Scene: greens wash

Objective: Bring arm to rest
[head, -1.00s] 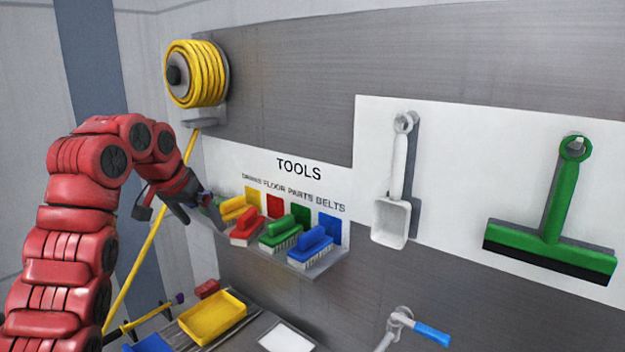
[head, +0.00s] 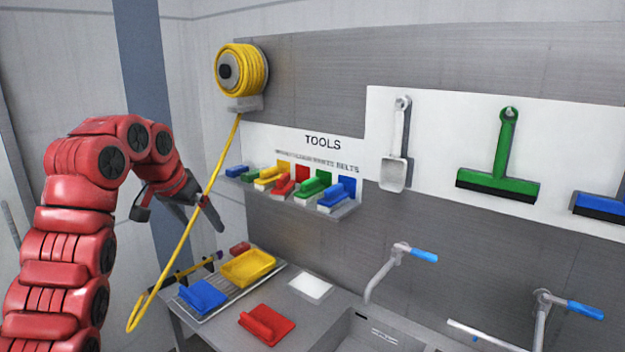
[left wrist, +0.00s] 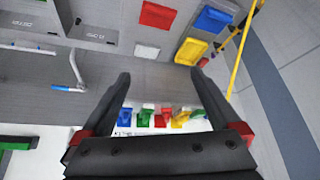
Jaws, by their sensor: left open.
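My left arm (head: 72,215) is red and comes in from the left in the head view, raised and bent over at the top. Its left gripper (head: 180,212) hangs from the end with dark fingers pointing down and right, in front of the wall and left of the brush shelf. In the left wrist view the left gripper (left wrist: 160,85) has its two fingers spread apart with nothing between them. The brushes show beyond the fingers there. My right gripper is not in view.
A yellow hose (head: 205,200) hangs from its reel (head: 241,72) close to the left gripper. A shelf of coloured brushes (head: 290,188) is on the wall. Below are a blue scoop-like item (head: 203,296), a yellow tray (head: 248,267), a red item (head: 267,324) and a sink (head: 375,335) with taps (head: 385,272).

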